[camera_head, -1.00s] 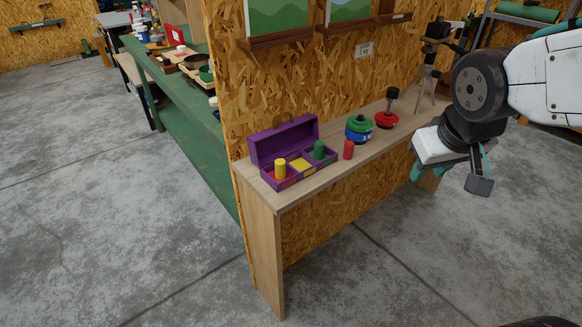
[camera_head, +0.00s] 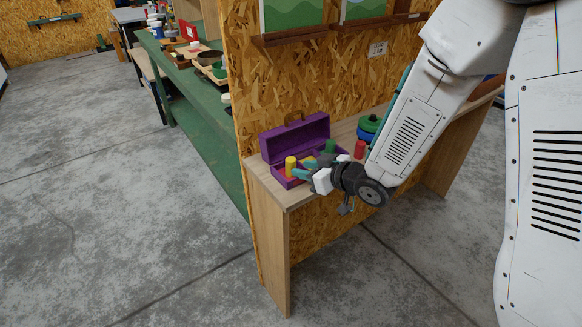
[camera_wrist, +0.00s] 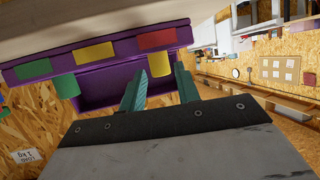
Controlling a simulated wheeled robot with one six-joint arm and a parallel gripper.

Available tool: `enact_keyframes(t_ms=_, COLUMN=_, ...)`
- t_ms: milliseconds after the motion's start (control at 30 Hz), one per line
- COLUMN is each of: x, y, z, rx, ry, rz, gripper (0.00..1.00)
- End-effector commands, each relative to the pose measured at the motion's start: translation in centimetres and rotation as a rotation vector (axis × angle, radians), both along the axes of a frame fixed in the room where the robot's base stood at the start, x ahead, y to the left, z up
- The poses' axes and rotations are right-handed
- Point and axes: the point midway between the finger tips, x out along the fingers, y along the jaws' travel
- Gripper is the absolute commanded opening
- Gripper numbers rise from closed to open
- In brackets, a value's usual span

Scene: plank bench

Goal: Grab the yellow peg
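The yellow peg (camera_head: 290,167) stands upright at the left end of the open purple box (camera_head: 311,131) on the plank bench. My gripper (camera_head: 303,170) reaches in low from the right, with its teal fingers close beside the peg. The wrist view looks upside down. There the yellow peg (camera_wrist: 159,63) shows in the gap between the spread fingertips of my gripper (camera_wrist: 160,82). I see no finger clearly touching it. I cannot tell how deep between the fingers it stands. My wrist hides part of the box front in the head view.
A green peg (camera_head: 330,146) stands in the box, and a red peg (camera_head: 360,149) stands to its right near my forearm. A green and blue stacked object (camera_head: 368,124) is behind my arm. The OSB wall (camera_head: 290,80) rises behind the bench.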

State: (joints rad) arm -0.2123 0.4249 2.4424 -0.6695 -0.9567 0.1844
Motion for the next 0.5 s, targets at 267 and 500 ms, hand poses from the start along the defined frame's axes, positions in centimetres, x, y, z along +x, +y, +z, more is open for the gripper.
enact_keyframes(t_ms=267, x=2.6, y=2.5, z=-1.0, rx=-0.002, ry=0.001, rz=0.000, gripper=0.32)
enact_keyframes(t_ms=500, x=4.2, y=4.0, z=-1.8, rx=-0.002, ry=0.001, rz=-0.002, gripper=0.32)
